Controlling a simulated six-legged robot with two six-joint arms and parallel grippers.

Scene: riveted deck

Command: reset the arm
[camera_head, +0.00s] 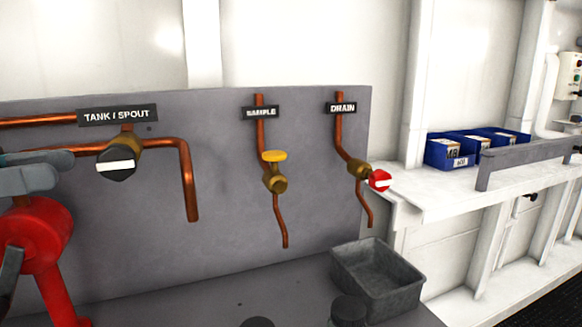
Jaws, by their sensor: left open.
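My left gripper (62,167) is at the left edge, open and empty, its grey fingers in front of the grey panel (225,210). In the picture it lies just left of the black-handled valve (117,163) under the TANK / SPOUT label (117,115); I see no contact. The valve's handle has a white bar lying nearly level. My right gripper is not in view.
On the panel are a yellow-handled SAMPLE valve (274,157) and a red-handled DRAIN valve (379,181). A grey metal bin (403,292) stands below on the right. Blue boxes (444,151) sit on the white ledge (440,199). Dark round tops (348,309) show at the bottom.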

